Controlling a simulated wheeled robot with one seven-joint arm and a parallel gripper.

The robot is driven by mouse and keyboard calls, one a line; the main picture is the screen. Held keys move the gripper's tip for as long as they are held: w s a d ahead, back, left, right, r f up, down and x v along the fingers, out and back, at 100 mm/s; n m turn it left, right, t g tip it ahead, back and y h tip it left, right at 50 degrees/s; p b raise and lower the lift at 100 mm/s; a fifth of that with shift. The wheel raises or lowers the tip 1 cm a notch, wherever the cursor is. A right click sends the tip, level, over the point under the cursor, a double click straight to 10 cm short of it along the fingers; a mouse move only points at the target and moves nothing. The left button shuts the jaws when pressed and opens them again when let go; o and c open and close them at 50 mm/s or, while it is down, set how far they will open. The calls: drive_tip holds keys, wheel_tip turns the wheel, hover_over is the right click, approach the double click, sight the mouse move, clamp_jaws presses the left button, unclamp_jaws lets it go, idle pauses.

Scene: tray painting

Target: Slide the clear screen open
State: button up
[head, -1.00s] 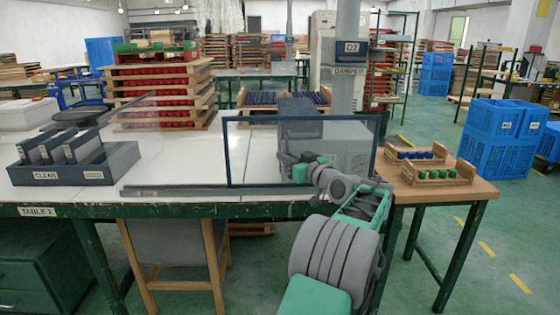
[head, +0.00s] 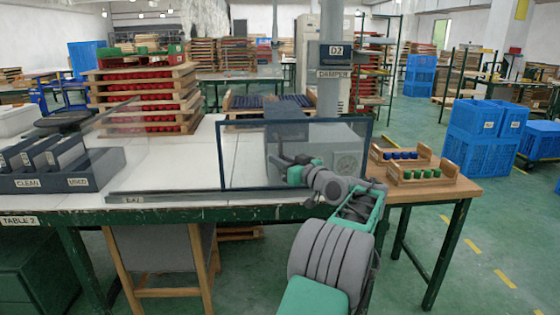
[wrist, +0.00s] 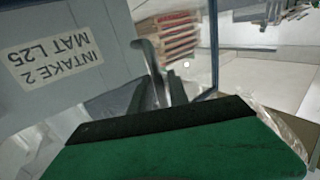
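The clear screen (head: 245,150) is a see-through panel in a dark blue frame. It stands upright at the front of the white table, over the right part of a long grey rail (head: 165,195). My gripper (head: 278,160) is at the screen's lower middle, reaching in from the right. Whether it touches the panel or frame is unclear. In the wrist view, thin grey metal fingers (wrist: 158,85) show beyond the dark and green gripper body. A dark upright frame bar (wrist: 213,50) stands just right of them. The fingertips and the gap between them cannot be made out.
A grey box labelled Intake 2 (wrist: 60,60) is close in the wrist view. Grey trays of folders (head: 105,160) stand at the table's left, and red-filled stacked trays (head: 145,95) behind. Small wooden racks (head: 420,180) sit on the right table.

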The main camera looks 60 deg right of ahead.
drive_tip(key=v, duration=0.7)
drive_tip(key=shift+s+p, duration=0.3)
drive_tip(key=shift+s, duration=0.05)
drive_tip(key=shift+a, duration=0.1)
